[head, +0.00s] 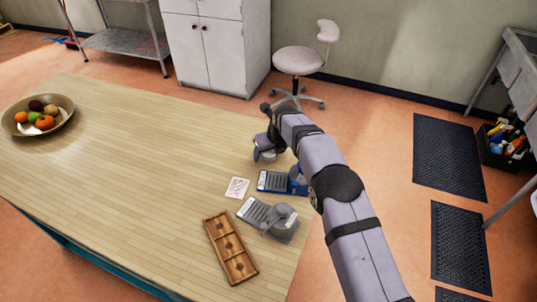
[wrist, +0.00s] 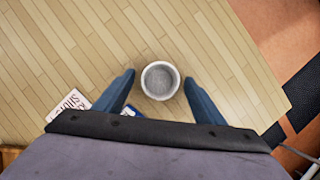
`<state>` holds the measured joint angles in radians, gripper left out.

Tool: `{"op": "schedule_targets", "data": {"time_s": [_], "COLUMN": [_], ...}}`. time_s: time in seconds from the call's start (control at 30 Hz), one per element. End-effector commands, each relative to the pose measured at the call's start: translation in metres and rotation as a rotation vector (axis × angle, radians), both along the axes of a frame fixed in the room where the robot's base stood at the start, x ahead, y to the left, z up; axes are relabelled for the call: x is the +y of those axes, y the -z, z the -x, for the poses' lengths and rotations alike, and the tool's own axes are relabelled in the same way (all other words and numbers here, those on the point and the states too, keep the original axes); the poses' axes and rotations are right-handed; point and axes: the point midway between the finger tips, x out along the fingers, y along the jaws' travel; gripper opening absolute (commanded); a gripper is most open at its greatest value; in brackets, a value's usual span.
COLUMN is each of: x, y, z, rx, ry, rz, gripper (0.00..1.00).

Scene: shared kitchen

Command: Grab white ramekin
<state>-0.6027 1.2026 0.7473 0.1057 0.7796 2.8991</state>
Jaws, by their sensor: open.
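The white ramekin (wrist: 160,80) is round, with a pale rim and a greyer inside, and stands upright on the light wooden table (wrist: 60,40) in the wrist view. My gripper (wrist: 159,78) is open, with one blue finger on each side of the ramekin in the picture and a visible gap to both. I cannot tell how high the fingers are above the table. In the head view my gripper (head: 265,153) is over the table's far right part, and I cannot make out the ramekin there.
A blue item (head: 272,181), a grey item (head: 257,212), a white card (head: 237,187) and a wooden compartment tray (head: 230,248) lie near the table's right edge. A fruit bowl (head: 65,125) stands far left. The table's middle is clear.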

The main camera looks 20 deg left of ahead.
Motion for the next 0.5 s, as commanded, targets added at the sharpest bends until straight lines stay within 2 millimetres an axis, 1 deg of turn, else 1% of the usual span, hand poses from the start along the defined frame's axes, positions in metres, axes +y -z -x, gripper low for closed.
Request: {"op": "schedule_targets", "data": {"time_s": [0.07, 0.1, 0.27, 0.3, 0.5], "x": [0.0000, 0.0000, -0.0002, -0.0002, -0.0001], "y": [0.0000, 0.0000, -0.0001, -0.0001, -0.0006], "z": [0.0000, 0.0000, 0.0000, 0.0000, -0.0002], "rx": [0.000, 0.000, 0.000, 0.000, 0.000], "ry": [0.000, 0.000, 0.000, 0.000, 0.000], "rz": [0.000, 0.000, 0.000, 0.000, 0.000], "gripper": [0.64, 0.61, 0.23, 0.21, 0.20]}}
